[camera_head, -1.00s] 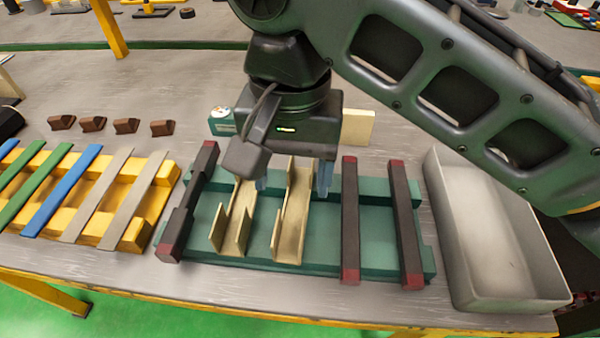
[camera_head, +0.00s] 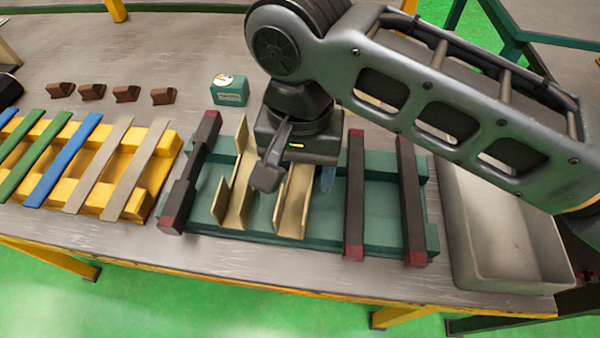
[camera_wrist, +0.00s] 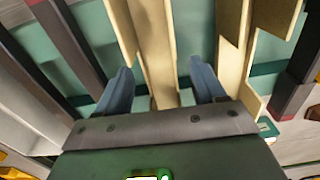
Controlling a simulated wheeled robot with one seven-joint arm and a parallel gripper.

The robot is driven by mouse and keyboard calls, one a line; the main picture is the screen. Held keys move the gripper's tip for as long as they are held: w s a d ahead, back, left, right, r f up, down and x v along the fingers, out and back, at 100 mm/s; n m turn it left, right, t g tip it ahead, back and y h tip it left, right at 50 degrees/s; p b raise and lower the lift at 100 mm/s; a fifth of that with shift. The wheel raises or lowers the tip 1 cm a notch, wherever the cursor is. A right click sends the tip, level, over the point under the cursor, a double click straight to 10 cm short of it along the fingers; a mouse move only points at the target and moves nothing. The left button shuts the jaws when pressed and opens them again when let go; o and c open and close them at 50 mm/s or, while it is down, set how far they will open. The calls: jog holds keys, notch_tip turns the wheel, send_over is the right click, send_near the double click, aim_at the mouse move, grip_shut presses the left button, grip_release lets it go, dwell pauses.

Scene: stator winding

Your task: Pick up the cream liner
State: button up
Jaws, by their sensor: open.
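Two cream liners, long open channels, lie side by side across the green rack. The right cream liner (camera_head: 292,208) is under my gripper (camera_head: 301,176); the left cream liner (camera_head: 238,195) is beside it. In the wrist view, my gripper (camera_wrist: 160,70) is open, with one blue finger on each side of the right liner (camera_wrist: 153,45). Gaps show between the fingers and its walls, and the right finger is near the left liner (camera_wrist: 236,50). In the head view, the gripper body hides the right liner's far part and most of the fingers.
The green rack (camera_head: 380,215) also holds dark bars with red ends (camera_head: 355,200). A grey bin (camera_head: 465,200) stands at right. A yellow rack (camera_head: 150,170) with coloured strips is at left. Brown blocks (camera_head: 92,91) and a green box (camera_head: 230,92) are behind.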

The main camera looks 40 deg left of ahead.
jog(key=c, duration=0.9)
jog(key=shift+r, duration=0.15)
